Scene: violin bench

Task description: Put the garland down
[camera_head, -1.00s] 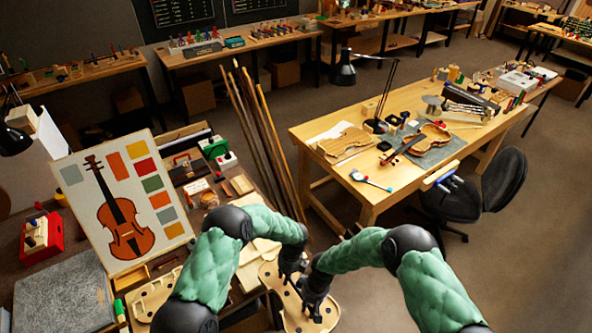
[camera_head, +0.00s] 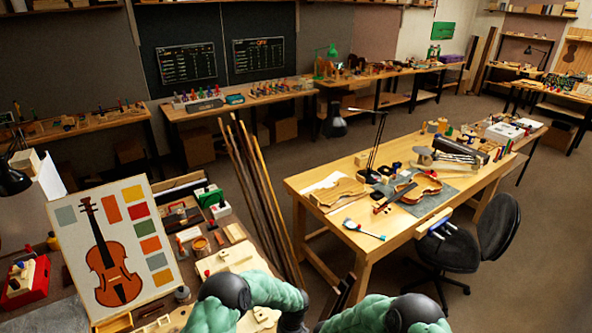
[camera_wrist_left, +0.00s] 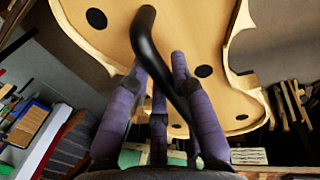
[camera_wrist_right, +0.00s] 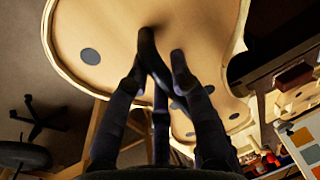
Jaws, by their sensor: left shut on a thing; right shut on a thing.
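The garland is a violin-shaped pale wooden outline with a thin raised rim and a flat, dark-holed board inside. It fills the top of the left wrist view (camera_wrist_left: 205,30) and the right wrist view (camera_wrist_right: 100,25). A dark curved part crosses the wood in the left wrist view. In the head view my forearms leave by the bottom edge, so both grippers and the garland are hidden there. What lies directly under the garland cannot be told.
A cluttered bench with a violin picture board (camera_head: 110,250) stands at left. Tall wooden strips (camera_head: 260,190) lean beside it. A workbench (camera_head: 350,215) with violin parts stands at right, with a dark chair (camera_head: 497,230) near it. Open floor lies between.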

